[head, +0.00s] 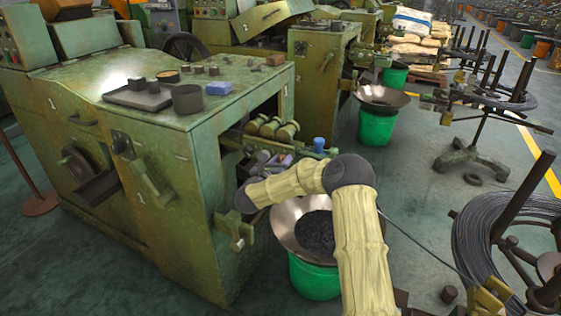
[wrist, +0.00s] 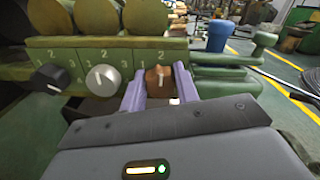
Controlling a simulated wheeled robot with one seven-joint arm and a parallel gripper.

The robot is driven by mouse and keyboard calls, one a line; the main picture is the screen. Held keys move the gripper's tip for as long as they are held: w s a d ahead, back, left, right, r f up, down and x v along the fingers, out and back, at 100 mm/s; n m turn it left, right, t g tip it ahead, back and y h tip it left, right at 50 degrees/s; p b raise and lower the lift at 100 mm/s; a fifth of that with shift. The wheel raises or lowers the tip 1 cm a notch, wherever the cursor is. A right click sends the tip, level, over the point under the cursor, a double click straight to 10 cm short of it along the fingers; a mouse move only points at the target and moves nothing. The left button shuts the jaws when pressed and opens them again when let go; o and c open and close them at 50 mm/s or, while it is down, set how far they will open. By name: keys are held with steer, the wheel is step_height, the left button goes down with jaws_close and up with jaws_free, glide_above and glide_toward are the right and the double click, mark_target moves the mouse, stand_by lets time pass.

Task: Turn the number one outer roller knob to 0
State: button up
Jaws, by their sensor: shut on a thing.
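A row of three knobs sits on the green machine's panel in the wrist view: a black knob (wrist: 48,78) at the left, a pale grey knob (wrist: 103,79) in the middle and an orange-brown knob (wrist: 158,78) at the right. Numbers are printed around them; I cannot read every one, nor any name for a knob. My gripper (wrist: 159,88) is shut on the orange-brown knob, with one lilac finger on each side. A pale mark shows on this knob; its exact setting is unclear. In the head view my gripper (head: 279,164) reaches the machine's side, and the knobs are hidden.
The green machine (head: 158,168) stands at left, with yellowish rollers (head: 270,127) in its opening. A green bucket (head: 312,279) with a wide metal funnel is below my arm. A wire coil (head: 500,235) is at right. Open floor lies between.

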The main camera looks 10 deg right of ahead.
steer(key=shift+n, duration=0.5)
steer(key=n, duration=0.5)
steer(key=shift+a, duration=0.15)
steer(key=n+p, duration=0.1)
steer(key=n, duration=0.5)
steer(key=shift+w+a+n, duration=0.1)
steer(key=shift+n, duration=0.3)
steer(key=n+p, duration=0.1)
steer(key=n, duration=0.2)
steer(key=shift+f+n, duration=0.1)
steer(key=shift+n, duration=0.2)
steer(key=n+p, duration=0.1)
steer(key=n, duration=0.2)
steer(key=shift+f+n, duration=0.1)
steer(key=shift+n, duration=0.2)
steer(key=n+p, duration=0.2)
steer(key=n, duration=0.2)
steer(key=shift+f, duration=0.2)
steer(key=o, duration=0.7)
